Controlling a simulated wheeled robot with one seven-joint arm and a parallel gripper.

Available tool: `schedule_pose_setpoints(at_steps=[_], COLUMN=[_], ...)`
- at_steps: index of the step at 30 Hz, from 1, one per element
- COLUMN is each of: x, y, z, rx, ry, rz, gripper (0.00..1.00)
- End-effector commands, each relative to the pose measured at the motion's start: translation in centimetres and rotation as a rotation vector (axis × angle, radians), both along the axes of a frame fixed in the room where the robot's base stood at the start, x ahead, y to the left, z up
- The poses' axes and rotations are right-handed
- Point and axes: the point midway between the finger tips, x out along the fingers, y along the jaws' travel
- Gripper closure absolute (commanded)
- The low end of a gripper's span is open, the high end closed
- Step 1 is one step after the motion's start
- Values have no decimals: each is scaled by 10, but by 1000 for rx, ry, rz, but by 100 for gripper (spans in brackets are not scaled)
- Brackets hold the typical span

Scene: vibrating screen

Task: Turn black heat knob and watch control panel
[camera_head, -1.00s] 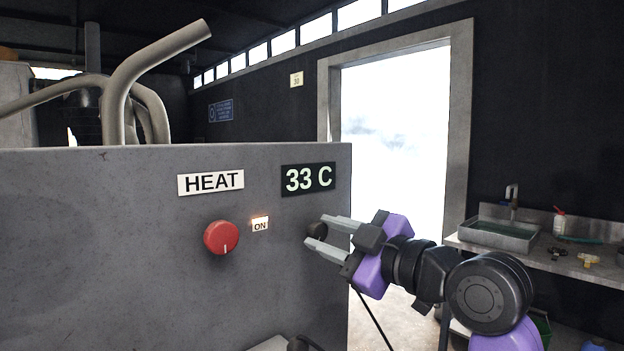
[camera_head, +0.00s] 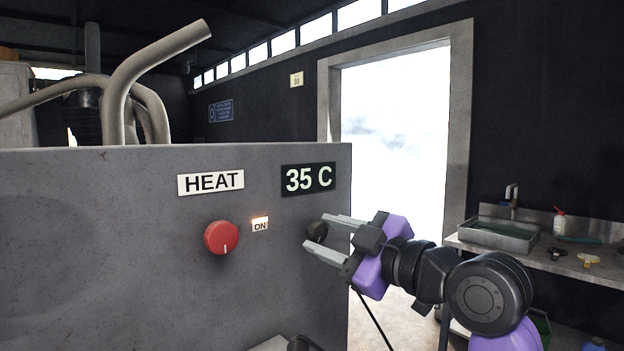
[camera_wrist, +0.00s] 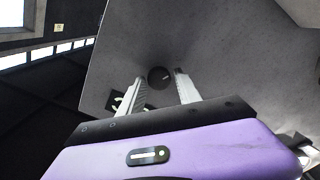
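The grey control panel (camera_head: 120,270) carries a HEAT label (camera_head: 210,182), a red knob (camera_head: 222,238), a lit ON lamp (camera_head: 260,224) and a display (camera_head: 308,179) reading 35 C. A black knob (camera_head: 317,232) sits below the display near the panel's right edge. In the wrist view the black knob (camera_wrist: 159,77) shows a light pointer mark and lies between the tips of my two fingers. My gripper (camera_head: 322,236) is open around it, with a gap visible on both sides of the knob in the wrist view (camera_wrist: 156,80).
Bent grey pipes (camera_head: 140,85) rise behind the panel. A bright doorway (camera_head: 395,140) opens behind my arm. At the right, a bench with a sink (camera_head: 500,235) holds a bottle (camera_head: 560,222) and small items.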

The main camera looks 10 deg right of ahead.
Motion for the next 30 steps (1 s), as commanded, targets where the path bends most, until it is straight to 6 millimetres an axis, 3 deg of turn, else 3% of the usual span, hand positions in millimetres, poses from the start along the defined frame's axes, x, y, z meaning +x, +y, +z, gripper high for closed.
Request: schedule_pose_setpoints(at_steps=[8, 30], x=[-2, -45], y=[-2, -32], z=[1, 1], rx=[0, 1], ry=[-2, -3], rz=[-1, -2], gripper=[60, 60])
